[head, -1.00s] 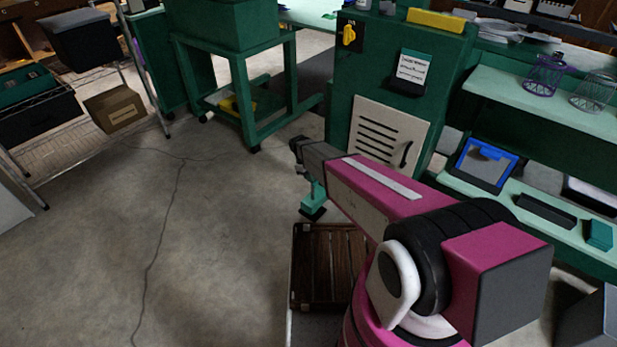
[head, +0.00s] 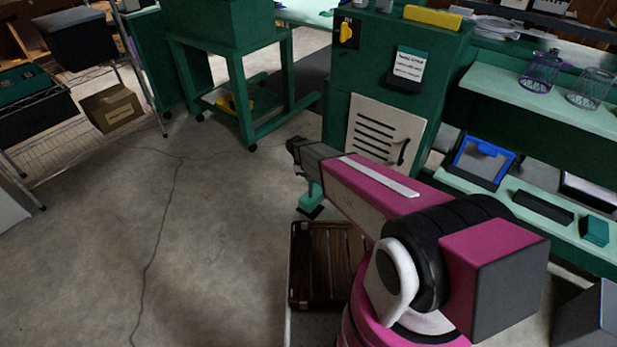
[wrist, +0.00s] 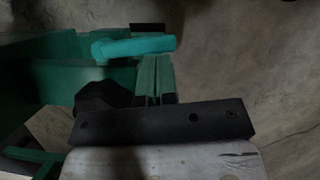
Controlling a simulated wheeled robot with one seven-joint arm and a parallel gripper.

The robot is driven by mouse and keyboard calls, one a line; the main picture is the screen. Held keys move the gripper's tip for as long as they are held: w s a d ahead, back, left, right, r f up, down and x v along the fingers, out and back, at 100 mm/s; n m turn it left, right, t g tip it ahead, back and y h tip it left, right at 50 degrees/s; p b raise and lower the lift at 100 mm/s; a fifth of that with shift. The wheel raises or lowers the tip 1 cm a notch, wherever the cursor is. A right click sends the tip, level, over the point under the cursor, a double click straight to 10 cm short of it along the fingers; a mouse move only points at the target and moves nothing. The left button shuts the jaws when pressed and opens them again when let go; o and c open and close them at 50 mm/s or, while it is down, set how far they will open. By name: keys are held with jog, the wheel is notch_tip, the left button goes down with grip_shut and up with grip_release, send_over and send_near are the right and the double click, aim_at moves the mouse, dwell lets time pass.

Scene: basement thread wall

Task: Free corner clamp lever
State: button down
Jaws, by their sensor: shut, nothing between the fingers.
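In the wrist view a bright teal rounded bar (wrist: 133,47), which looks like the clamp lever, lies across the picture just beyond my fingertips. Its left end is thicker. A dark flat block (wrist: 150,27) shows behind it. My gripper (wrist: 155,66) has its green fingers shut together with nothing between them. The fingertips are close to the bar's lower edge; I cannot tell if they touch it. In the head view my gripper (head: 312,200) hangs below the end of my arm, in front of the green cabinet. I cannot make out the clamp or lever in the head view.
The green cabinet (head: 440,70) with a pale vented panel (head: 385,130) stands beyond my arm. A green wheeled stand (head: 245,95) is left of it. A brown slatted crate (head: 325,270) is below my arm. Open concrete floor (head: 220,240) lies to the left.

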jog(key=n, duration=0.1)
jog(key=s+d+n+t, duration=0.1)
jog(key=n, duration=0.1)
jog(key=s+n, duration=0.1)
jog(key=shift+d+t+h, duration=0.3)
jog(key=shift+d, duration=0.1)
jog(key=d+n, duration=0.1)
jog(key=n, duration=0.1)
jog(key=d+n+t, duration=0.1)
jog(key=n, duration=0.1)
jog(key=d+n+t, duration=0.1)
jog(key=n, duration=0.1)
jog(key=shift+s, duration=0.35)
jog(key=shift+w+a, duration=0.1)
jog(key=shift+w+a, duration=0.3)
jog(key=shift+w, duration=0.35)
